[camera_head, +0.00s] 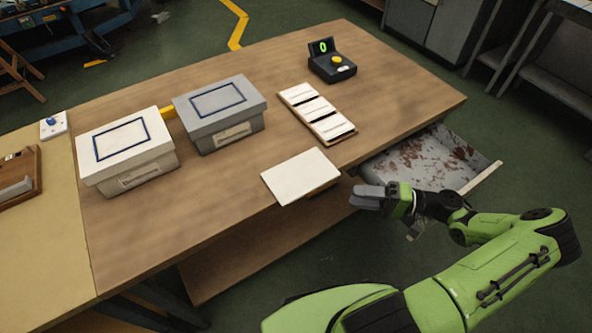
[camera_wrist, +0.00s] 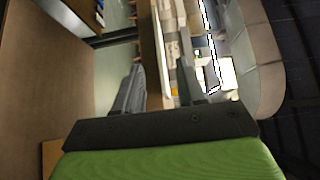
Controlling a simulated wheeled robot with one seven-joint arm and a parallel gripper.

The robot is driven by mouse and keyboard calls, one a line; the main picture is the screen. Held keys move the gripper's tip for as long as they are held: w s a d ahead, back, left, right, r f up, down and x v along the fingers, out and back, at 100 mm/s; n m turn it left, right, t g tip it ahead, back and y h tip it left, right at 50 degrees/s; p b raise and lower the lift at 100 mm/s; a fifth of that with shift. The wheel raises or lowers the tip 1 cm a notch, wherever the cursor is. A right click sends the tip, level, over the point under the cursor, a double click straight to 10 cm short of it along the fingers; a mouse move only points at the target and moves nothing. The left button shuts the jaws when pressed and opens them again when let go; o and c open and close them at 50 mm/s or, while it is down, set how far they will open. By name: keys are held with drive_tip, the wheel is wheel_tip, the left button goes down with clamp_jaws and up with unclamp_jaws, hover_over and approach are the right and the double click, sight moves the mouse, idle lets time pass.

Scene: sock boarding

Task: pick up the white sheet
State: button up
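The white sheet (camera_head: 300,176) is a flat, pale rectangle lying on the table near its front edge, and its front corner appears to reach that edge. My gripper (camera_head: 366,197) is to the right of the sheet and apart from it, out past the table's front edge. In the wrist view, the two grey fingers of my gripper (camera_wrist: 161,50) stand apart with nothing held between them. I cannot make out the sheet for certain in the wrist view.
An open, stained drawer (camera_head: 432,160) juts out near my gripper.

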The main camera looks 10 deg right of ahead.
sight(300, 175)
drive_tip(key=b+x, duration=0.2)
drive_tip(key=x, duration=0.8)
drive_tip(key=shift+w+a+f, duration=0.2)
drive_tip(key=shift+a, duration=0.15)
clamp_jaws()
